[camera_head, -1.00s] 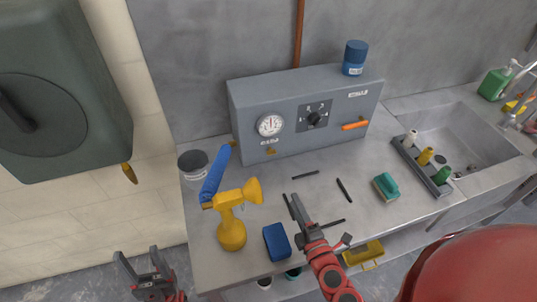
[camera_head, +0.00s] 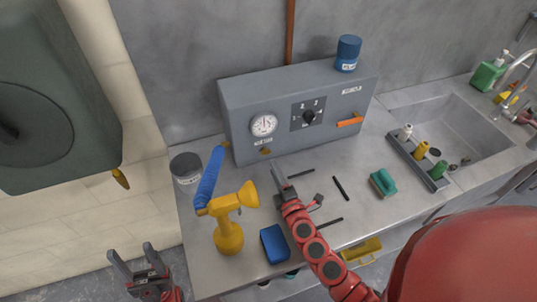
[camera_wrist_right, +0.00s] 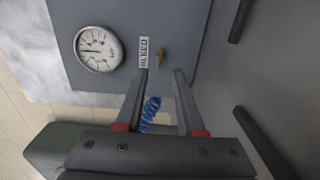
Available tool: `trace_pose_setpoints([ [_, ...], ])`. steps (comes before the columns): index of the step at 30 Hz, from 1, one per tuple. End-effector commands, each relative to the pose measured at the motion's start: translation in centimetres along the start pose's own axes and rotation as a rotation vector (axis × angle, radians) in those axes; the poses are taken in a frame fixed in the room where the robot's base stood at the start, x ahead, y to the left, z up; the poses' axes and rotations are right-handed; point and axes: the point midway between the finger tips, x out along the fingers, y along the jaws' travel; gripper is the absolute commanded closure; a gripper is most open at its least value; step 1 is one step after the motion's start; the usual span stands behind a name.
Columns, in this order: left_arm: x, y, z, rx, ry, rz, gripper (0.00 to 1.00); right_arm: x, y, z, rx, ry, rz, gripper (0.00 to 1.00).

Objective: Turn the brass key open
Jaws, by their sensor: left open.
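The small brass key (camera_head: 265,151) sits low on the front of the grey box (camera_head: 352,98), below the round gauge (camera_head: 263,125) and its label. In the right wrist view, the key (camera_wrist_right: 160,57) shows beside the label, just beyond and between my fingertips. My right gripper (camera_head: 278,170) is open, just below and right of the key in the head view, and apart from it as far as I can tell. It also shows in the right wrist view (camera_wrist_right: 161,73) with nothing between its fingers. My left gripper (camera_head: 135,262) is open and empty, low at the left.
The box also has a dial (camera_head: 309,117) and orange handle (camera_head: 350,122).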

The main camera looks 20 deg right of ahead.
Motion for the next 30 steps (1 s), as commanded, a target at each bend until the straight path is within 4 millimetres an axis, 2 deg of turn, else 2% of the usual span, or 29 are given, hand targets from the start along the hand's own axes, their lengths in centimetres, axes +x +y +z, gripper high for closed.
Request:
trace_pose_setpoints([
  [3,0.3,0.0,-0.1,0.000,0.000,0.000,0.38,2.4,0.2,0.1,-0.001,-0.004,0.002,0.62],
  [10,0.3,0.0,-0.1,0.000,0.000,0.000,0.38,5.4,0.0,0.0,0.001,-0.001,0.002,0.62],
  [15,0.3,0.0,-0.1,0.000,0.000,0.000,0.38,6.2,-0.1,0.1,-0.001,-0.001,0.000,0.62],
  [23,0.3,0.0,-0.1,0.000,0.000,0.000,0.38,6.2,-0.1,0.1,-0.001,-0.001,-0.001,0.62],
  [29,0.3,0.0,-0.1,0.000,0.000,0.000,0.38,6.2,-0.1,0.1,-0.001,-0.001,-0.001,0.98],
  [30,0.3,0.0,-0.1,0.000,0.000,0.000,0.38,6.2,-0.1,0.1,-0.001,-0.001,-0.001,1.00],
])
